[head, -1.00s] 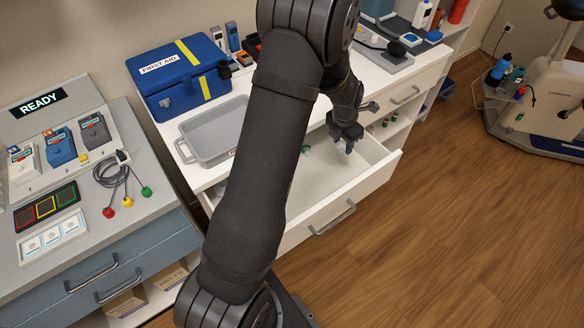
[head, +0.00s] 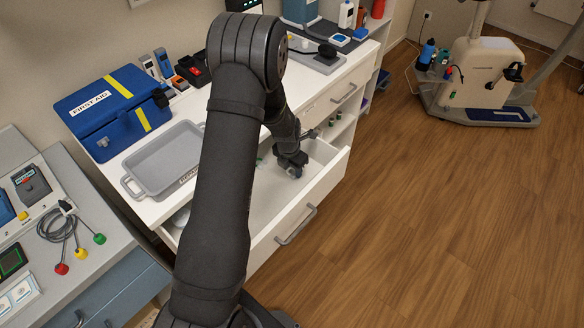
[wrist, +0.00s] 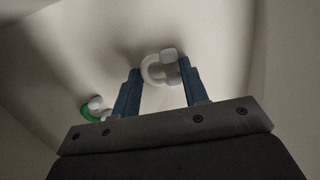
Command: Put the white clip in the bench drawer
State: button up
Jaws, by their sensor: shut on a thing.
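The white clip (wrist: 149,72) is a small C-shaped piece with pale grey ends, seen in the wrist view between my blue fingertips. My gripper (head: 296,173) is shut on it, down inside the open bench drawer (head: 318,185). In the wrist view my gripper (wrist: 160,82) points at the pale drawer floor; I cannot tell whether the clip touches it. In the head view the clip is too small or hidden to make out. The drawer is pulled out, and my arm covers part of it.
A green clip with whitish ends (wrist: 90,113) lies in the drawer, left of my fingers in the wrist view. A grey tray (head: 165,160) and a blue first aid case (head: 112,112) stand on the bench top. The drawer's front part looks clear.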

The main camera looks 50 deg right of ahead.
aim_at(289, 174)
jog(key=shift+f, duration=0.15)
jog(key=o, duration=0.9)
jog(key=r, duration=0.4)
jog(key=a+r, duration=0.1)
jog(key=r, duration=0.7)
jog(key=shift+a+r, duration=0.15)
jog(key=shift+a, duration=0.1)
jog(key=f, duration=0.4)
jog(key=d+f, duration=0.1)
jog(key=f, duration=0.7)
jog(key=shift+d+f, duration=0.15)
jog(key=shift+d, duration=0.05)
jog(key=shift+r, duration=1.2)
